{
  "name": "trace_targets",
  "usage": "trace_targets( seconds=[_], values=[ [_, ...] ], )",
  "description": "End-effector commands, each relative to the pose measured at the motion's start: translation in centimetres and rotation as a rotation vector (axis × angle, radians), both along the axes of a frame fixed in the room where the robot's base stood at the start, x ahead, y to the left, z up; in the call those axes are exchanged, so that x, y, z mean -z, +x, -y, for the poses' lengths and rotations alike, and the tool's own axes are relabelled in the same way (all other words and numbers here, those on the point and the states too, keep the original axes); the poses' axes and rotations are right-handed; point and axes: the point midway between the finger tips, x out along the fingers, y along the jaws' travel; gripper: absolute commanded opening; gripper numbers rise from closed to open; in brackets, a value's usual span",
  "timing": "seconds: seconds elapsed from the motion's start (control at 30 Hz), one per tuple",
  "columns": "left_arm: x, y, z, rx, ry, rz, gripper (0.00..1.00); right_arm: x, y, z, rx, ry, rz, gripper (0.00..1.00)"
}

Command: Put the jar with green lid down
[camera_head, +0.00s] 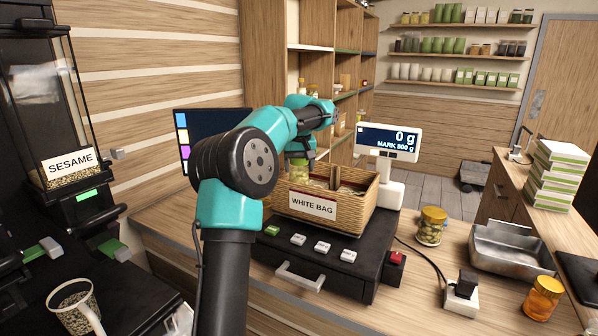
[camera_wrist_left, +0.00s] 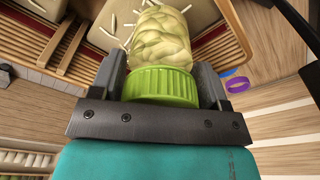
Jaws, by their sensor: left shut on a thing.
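The jar with the green lid (camera_wrist_left: 158,42) is pale and lumpy inside. My left gripper (camera_wrist_left: 160,74) is shut on its green lid, one finger on each side. In the head view the jar (camera_head: 298,174) hangs lid up below my left gripper (camera_head: 299,154), at the left part of the wicker basket labelled WHITE BAG (camera_head: 340,216). I cannot tell if its bottom touches anything. My right gripper is not in view.
The basket stands on a black scale (camera_head: 345,270); its display (camera_head: 390,142) reads 0 g. Packets (camera_head: 352,189) lie in the basket. A yellow-lidded jar (camera_head: 432,226), a metal tray (camera_head: 512,248) and an orange jar (camera_head: 542,298) stand right.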

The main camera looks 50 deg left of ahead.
Motion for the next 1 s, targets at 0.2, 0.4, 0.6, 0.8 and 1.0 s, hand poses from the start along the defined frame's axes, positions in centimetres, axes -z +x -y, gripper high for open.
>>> trace_targets(
  seconds=[0.2,0.4,0.6,0.8,1.0],
  values=[
    [1.8,-0.1,0.0,0.0,0.001,0.001,0.33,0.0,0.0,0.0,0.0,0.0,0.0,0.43],
    [1.8,0.0,0.0,0.0,0.001,0.001,0.33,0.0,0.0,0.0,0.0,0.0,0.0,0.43],
    [2.1,0.0,0.0,0.0,0.0,0.0,0.72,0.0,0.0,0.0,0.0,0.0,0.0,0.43],
    [2.1,0.0,0.0,0.0,0.0,0.0,0.91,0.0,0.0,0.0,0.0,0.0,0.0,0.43],
    [2.1,0.0,0.0,0.0,0.0,0.0,0.94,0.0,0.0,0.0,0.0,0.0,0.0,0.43]
  ],
)
